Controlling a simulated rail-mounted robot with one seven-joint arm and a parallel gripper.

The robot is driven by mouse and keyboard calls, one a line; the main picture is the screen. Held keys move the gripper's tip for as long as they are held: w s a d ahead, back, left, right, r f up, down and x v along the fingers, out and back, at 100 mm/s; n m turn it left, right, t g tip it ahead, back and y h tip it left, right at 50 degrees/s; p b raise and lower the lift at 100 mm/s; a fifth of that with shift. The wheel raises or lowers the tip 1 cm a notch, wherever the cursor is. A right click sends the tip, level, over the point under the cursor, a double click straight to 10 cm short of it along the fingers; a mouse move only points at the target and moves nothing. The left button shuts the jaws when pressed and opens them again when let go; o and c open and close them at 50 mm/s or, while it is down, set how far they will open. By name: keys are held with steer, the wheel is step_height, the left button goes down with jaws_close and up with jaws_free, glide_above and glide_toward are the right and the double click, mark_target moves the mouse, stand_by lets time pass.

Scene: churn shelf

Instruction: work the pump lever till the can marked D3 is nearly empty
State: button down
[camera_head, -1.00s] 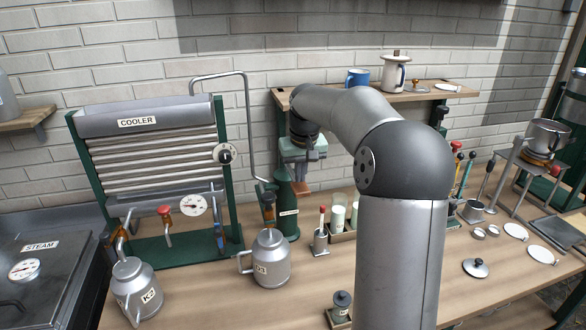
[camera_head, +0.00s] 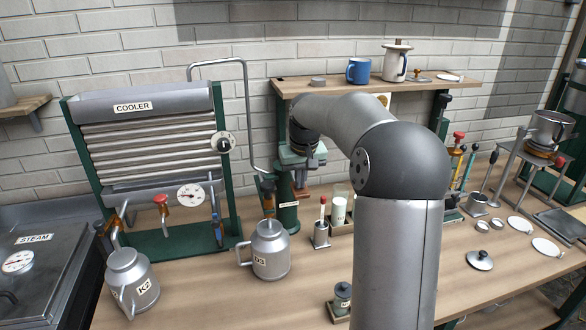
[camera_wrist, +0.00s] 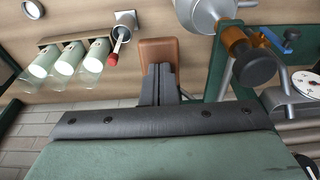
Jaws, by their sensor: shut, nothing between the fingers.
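The metal can marked D3 (camera_head: 270,252) stands upright on the bench, with its lid and contents not readable; part of a can also shows at the top of the wrist view (camera_wrist: 203,12). A green pump-like cylinder (camera_head: 288,212) with a label stands behind it. A brown pad (camera_wrist: 160,52), which looks like the lever's end, lies right at my fingertips; it also shows in the head view (camera_head: 302,194). My gripper (camera_wrist: 159,72) is shut and empty, its tips at or against the pad. Whether they touch cannot be told.
The cooler (camera_head: 150,150) stands at left with valves and a gauge (camera_head: 190,195). Can K2 (camera_head: 132,282) is front left. A rack of milk bottles (camera_head: 339,210) and a red-tipped holder (camera_head: 321,232) stand close by my gripper. A black-knobbed valve (camera_wrist: 255,65) is beside it. A shelf (camera_head: 300,84) hangs behind.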

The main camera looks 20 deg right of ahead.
mark_target(300, 195)
steer(key=b+x, duration=0.1)
steer(key=x, duration=0.1)
steer(key=s+b+x, duration=0.1)
steer(key=b+x, duration=0.1)
steer(key=x, duration=0.1)
steer(key=shift+a+f, duration=0.1)
steer(key=shift+a, duration=0.05)
steer(key=p+v, duration=0.3)
steer(key=w+p+v, duration=0.1)
steer(key=p+v, duration=0.2)
steer(key=v, duration=0.1)
steer(key=w+p+v, duration=0.1)
steer(key=p+v, duration=0.2)
steer(key=shift+r, duration=0.6)
steer(key=shift+f, duration=0.1)
